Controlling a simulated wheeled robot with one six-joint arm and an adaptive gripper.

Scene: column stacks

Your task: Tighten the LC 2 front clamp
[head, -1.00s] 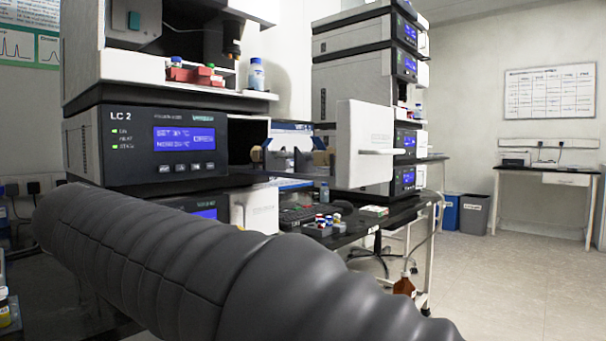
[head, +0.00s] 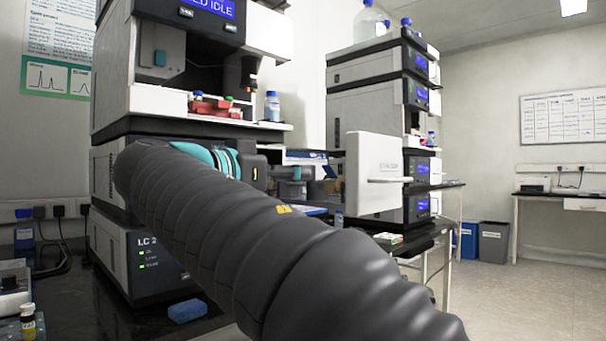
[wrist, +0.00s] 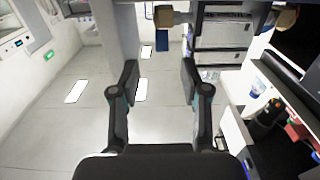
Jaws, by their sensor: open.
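The LC 2 stack (head: 150,262) stands at left in the head view, its lower unit lit green and partly hidden by my arm. My gripper (wrist: 158,78) is open and empty, below the left block.
Red vial racks (head: 212,107) and a blue-capped bottle (head: 272,106) stand on the stack's ledge. A blue sponge-like block (head: 187,311) lies on the black bench. A second instrument stack (head: 380,90) stands behind the door. Open floor (head: 545,275) lies at right.

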